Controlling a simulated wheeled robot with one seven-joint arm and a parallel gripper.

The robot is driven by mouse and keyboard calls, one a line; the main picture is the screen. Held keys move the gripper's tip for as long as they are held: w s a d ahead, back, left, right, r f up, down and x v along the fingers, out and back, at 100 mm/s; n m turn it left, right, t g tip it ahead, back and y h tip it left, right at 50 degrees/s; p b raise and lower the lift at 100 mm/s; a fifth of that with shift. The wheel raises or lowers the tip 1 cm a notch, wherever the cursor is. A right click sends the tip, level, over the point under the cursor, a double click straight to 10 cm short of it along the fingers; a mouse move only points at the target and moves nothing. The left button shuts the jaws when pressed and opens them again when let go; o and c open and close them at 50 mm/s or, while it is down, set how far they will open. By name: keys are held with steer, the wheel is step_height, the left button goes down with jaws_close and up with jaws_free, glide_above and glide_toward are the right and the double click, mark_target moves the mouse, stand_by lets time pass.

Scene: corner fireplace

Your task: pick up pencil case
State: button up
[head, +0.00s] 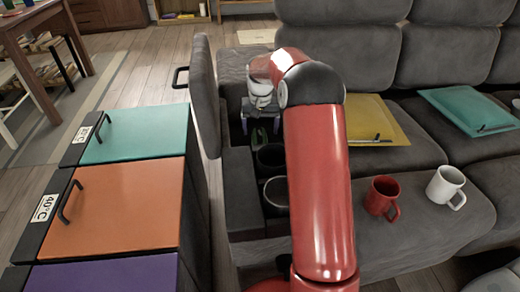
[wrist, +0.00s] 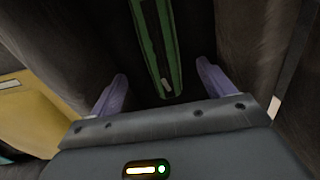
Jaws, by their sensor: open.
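A long green object with a dark middle, which looks like the pencil case (wrist: 174,50), lies between my gripper's (wrist: 161,78) two purple fingers in the wrist view. The fingers are spread apart, one on each side, and do not visibly touch it. In the head view, a small part of the green pencil case (head: 259,137) shows low inside the sofa's open storage compartment. My gripper (head: 262,120) is above it at the compartment, partly hidden by my red arm. The depth between the fingers and the case is hard to tell.
The compartment's raised lid (head: 205,95) stands at its left. Cup holders (head: 271,157) lie just in front. A red mug (head: 382,196) and a white mug (head: 446,187) stand on the sofa at right. A yellow folder-like item (head: 370,115) lies on the seat.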

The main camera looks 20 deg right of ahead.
step_height(320, 180, down, 8)
steer(key=shift+r, duration=0.25)
steer(key=c, duration=1.1)
